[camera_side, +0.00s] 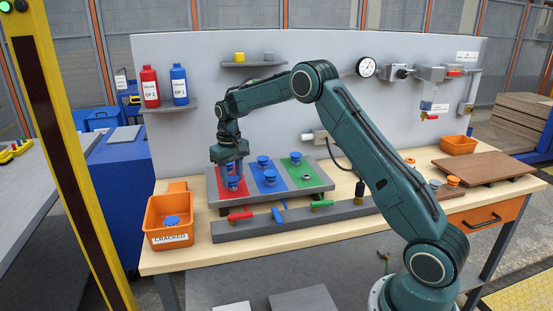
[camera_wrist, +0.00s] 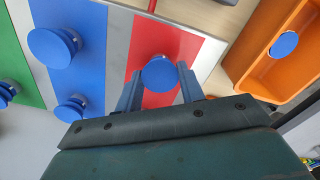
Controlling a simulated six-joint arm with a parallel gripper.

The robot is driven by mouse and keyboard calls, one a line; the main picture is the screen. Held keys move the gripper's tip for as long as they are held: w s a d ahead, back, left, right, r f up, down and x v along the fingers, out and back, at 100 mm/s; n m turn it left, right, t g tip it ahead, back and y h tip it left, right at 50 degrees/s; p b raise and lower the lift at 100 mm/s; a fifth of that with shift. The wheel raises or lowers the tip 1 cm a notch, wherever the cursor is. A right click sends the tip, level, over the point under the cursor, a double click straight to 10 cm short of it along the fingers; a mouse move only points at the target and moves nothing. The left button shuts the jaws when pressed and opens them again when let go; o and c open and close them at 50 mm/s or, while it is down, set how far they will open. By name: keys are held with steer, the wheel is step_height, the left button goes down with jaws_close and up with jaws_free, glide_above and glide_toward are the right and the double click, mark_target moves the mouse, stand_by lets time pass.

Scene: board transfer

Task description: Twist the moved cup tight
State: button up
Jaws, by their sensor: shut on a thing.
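My gripper (camera_side: 231,176) points down over the red strip (camera_side: 213,188) of the board. Its two fingers (camera_wrist: 160,85) stand on either side of a blue cup (camera_wrist: 160,73) and are shut on it. This cup (camera_side: 232,183) sits upright at the near end of the red strip; its seat is hidden beneath its head. The blue strip carries two blue cups, one near (camera_side: 270,178) and one far (camera_side: 263,161). The green strip has one blue cup (camera_side: 295,157) at its far end and a bare socket (camera_side: 306,177) nearer. My gripper hides the far part of the red strip.
An orange bin (camera_side: 154,217) marked CRACKED holds a blue cup (camera_side: 172,220) at the left. A grey rail (camera_side: 290,222) with red, blue and green handles runs before the board. A brown panel (camera_side: 485,168) and another orange bin (camera_side: 458,145) are at the right.

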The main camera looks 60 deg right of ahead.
steer(key=shift+m, duration=0.3)
steer(key=shift+c, duration=0.4)
steer(key=shift+m, duration=1.9)
steer(key=shift+m, duration=2.1)
steer(key=m, duration=0.3)
steer(key=o, duration=1.1)
